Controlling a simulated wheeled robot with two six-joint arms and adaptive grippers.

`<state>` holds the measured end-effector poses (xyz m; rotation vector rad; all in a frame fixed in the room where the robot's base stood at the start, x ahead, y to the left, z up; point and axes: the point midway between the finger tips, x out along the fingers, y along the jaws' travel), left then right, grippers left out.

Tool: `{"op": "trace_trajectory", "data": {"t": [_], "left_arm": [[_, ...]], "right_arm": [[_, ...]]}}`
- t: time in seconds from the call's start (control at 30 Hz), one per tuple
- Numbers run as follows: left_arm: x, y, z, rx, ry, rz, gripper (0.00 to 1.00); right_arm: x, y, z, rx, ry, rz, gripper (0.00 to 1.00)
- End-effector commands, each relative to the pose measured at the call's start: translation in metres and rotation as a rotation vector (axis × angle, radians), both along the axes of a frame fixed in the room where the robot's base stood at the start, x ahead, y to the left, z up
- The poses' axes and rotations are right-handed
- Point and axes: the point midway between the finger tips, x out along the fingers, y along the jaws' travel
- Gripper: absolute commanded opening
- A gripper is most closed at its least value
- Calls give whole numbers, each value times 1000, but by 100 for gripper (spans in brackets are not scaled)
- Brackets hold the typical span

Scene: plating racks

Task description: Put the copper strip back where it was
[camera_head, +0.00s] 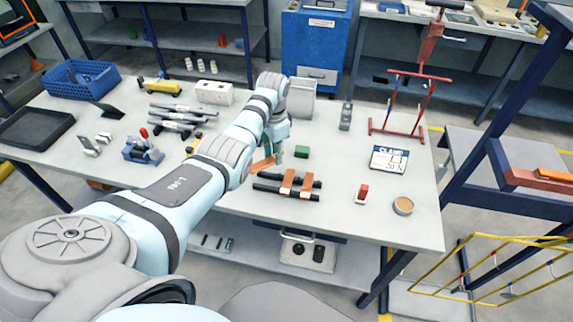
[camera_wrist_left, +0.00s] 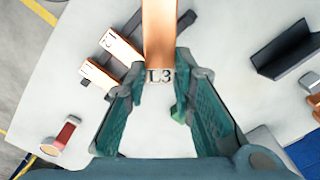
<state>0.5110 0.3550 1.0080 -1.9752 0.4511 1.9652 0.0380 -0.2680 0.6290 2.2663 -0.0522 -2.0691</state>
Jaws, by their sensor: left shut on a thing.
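My left gripper (camera_head: 274,158) is shut on a copper strip (camera_head: 262,165) above the bench. In the left wrist view the strip (camera_wrist_left: 160,35) runs away from my left gripper (camera_wrist_left: 159,68), with a label reading L3 at its near end. Two other copper strips (camera_head: 287,181) (camera_head: 306,184) lie side by side across a pair of black bars (camera_head: 268,188) on the bench. These also show in the left wrist view (camera_wrist_left: 122,47) (camera_wrist_left: 96,76), left of the held strip. The bars have bare length left of the two strips in the head view. My right gripper is not in view.
A green block (camera_head: 301,151) lies behind the bars. A red and white item (camera_head: 361,194), a round tin (camera_head: 403,205) and a lettered card (camera_head: 389,159) are to the right, with a red stand (camera_head: 400,125) behind. Dark bars (camera_head: 180,122) and a blue fixture (camera_head: 142,152) lie left.

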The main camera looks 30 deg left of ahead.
Motion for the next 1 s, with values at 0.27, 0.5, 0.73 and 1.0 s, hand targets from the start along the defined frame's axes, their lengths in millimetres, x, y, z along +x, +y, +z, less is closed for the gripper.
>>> {"op": "trace_trajectory", "data": {"t": [0.27,0.5,0.73,1.0], "left_arm": [[-1,3,-52,0,-3,7,0],[0,2,-54,0,-3,3,0],[0,2,-58,0,-3,3,0],[0,2,-65,-1,-2,3,26]], "right_arm": [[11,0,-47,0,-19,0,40],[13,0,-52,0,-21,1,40],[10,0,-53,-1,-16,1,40],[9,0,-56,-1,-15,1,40]]}}
